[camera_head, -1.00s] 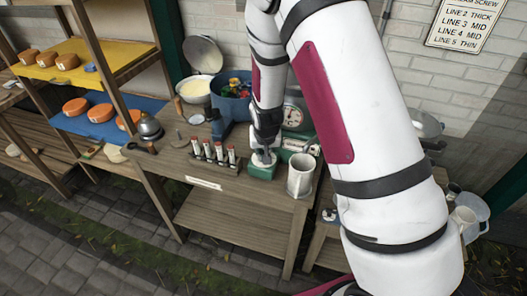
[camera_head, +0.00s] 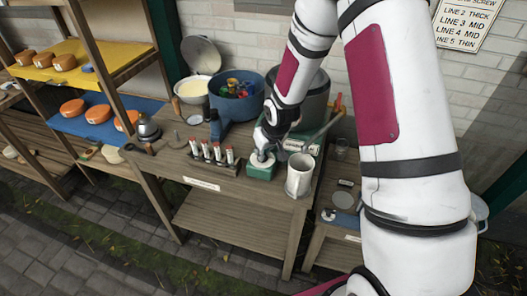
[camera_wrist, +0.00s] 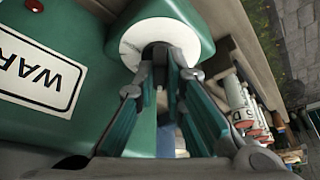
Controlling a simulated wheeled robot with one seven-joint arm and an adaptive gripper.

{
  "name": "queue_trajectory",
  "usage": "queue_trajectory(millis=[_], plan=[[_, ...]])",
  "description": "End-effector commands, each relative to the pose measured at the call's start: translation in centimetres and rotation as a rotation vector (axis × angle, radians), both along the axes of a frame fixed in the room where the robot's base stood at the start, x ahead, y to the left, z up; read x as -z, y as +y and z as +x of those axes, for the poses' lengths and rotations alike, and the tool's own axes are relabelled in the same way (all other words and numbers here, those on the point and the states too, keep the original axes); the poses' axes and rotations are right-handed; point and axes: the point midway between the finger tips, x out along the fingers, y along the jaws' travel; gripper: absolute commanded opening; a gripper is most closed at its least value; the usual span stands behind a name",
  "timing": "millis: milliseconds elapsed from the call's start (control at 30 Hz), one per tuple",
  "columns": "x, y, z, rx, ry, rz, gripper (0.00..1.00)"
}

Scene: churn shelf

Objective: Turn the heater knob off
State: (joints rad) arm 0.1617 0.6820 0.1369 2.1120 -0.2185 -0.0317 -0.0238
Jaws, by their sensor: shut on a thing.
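The heater knob is a dark grip on a round white dial (camera_wrist: 175,25), which sits on a small green box (camera_head: 262,172) at the front of the wooden bench. In the wrist view, my gripper (camera_wrist: 160,68) has both fingers closing in on the dark knob (camera_wrist: 155,50) at the dial's middle, and it is shut on it. In the head view my gripper (camera_head: 264,145) comes down onto the dial from the upper right. The fingertips hide much of the knob, and its marks cannot be read.
Several red-topped vials (camera_head: 211,153) stand in a rack left of the green box. A pale metal mug (camera_head: 299,175) stands close on its right. A blue tub (camera_head: 237,97) and a grey pot (camera_head: 312,98) are behind. The bench's lower shelf (camera_head: 235,225) is bare.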

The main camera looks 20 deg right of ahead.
Motion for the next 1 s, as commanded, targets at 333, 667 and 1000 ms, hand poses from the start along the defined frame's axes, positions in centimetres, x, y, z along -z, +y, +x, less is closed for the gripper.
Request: queue_trajectory(millis=[333,667,1000], plan=[[0.4,0.0,-0.1,-0.002,0.006,-0.002,0.31],[0.0,0.0,-0.1,-0.001,0.003,-0.001,0.31],[-4.3,-0.4,-1.7,0.000,-0.002,-0.001,0.31]])
